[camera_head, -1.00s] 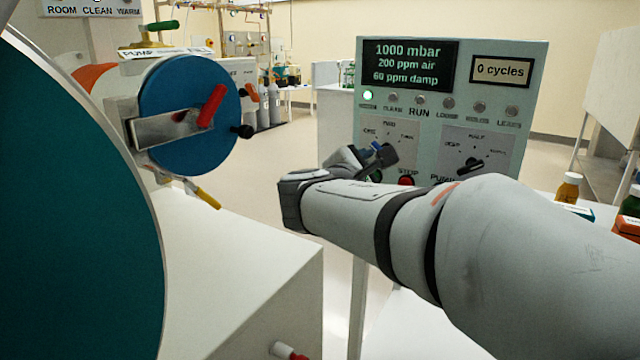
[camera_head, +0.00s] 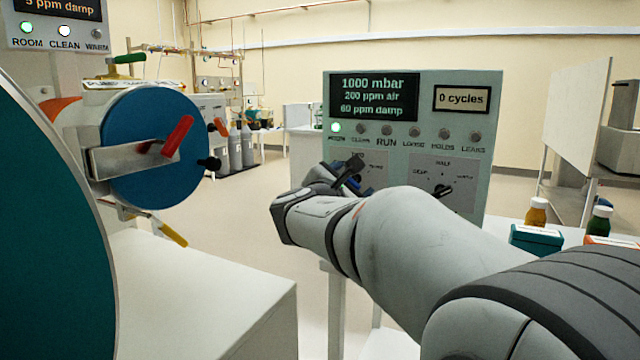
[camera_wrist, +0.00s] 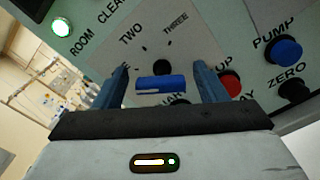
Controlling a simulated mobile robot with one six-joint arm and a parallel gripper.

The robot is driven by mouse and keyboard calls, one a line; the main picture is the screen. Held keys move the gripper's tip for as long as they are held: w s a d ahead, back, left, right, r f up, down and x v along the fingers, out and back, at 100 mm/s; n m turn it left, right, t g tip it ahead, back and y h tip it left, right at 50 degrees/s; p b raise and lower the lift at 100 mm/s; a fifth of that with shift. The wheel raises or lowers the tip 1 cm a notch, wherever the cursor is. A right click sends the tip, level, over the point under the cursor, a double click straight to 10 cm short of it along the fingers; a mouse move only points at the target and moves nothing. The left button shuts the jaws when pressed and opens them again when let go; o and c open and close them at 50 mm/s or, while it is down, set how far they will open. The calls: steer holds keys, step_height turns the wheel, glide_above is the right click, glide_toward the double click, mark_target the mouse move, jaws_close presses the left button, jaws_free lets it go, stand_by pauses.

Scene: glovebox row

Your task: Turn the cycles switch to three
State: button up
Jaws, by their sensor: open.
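The cycles switch sits on the pale control panel (camera_head: 490,130), on a grey plate marked TWO and THREE (camera_wrist: 190,50). In the wrist view a blue bar (camera_wrist: 162,84), which looks like the switch's handle, lies crosswise between my fingers, below the TWO and THREE marks. Its left end is toward a partly hidden label; I cannot tell its exact setting. My gripper (camera_wrist: 166,86) is open, one blue finger on each side of the bar, with gaps visible. In the head view my gripper (camera_head: 356,178) is in front of the panel and hides most of the switch.
The display (camera_head: 461,98) reads 0 cycles. A red button (camera_wrist: 230,84), blue PUMP button (camera_wrist: 285,50) and black ZERO knob (camera_wrist: 294,90) are right of my fingers. A pump-side selector (camera_head: 438,190) is nearby. A blue round door (camera_head: 155,150) stands left.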

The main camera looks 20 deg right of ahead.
steer(key=shift+c, duration=0.4)
steer(key=c, duration=0.9)
steer(key=shift+s+a, duration=0.1)
steer(key=shift+a, duration=0.15)
steer(key=shift+d+b, duration=0.1)
steer(key=shift+b, duration=0.25)
steer(key=m+b, duration=0.2)
steer(key=b, duration=0.1)
steer(key=shift+d+f+m+b, duration=0.1)
steer(key=shift+d+m+b, duration=0.05)
steer(key=shift+m+b, duration=0.15)
steer(key=m+b, duration=0.2)
steer(key=b, duration=0.1)
steer(key=shift+m+b, duration=0.35)
steer(key=shift+m, duration=0.05)
steer(key=shift+s+m+b, duration=0.1)
steer(key=shift+m+b, duration=0.7)
steer(key=shift+b, duration=0.1)
steer(key=shift+d+r, duration=0.1)
steer(key=shift+r, duration=0.2)
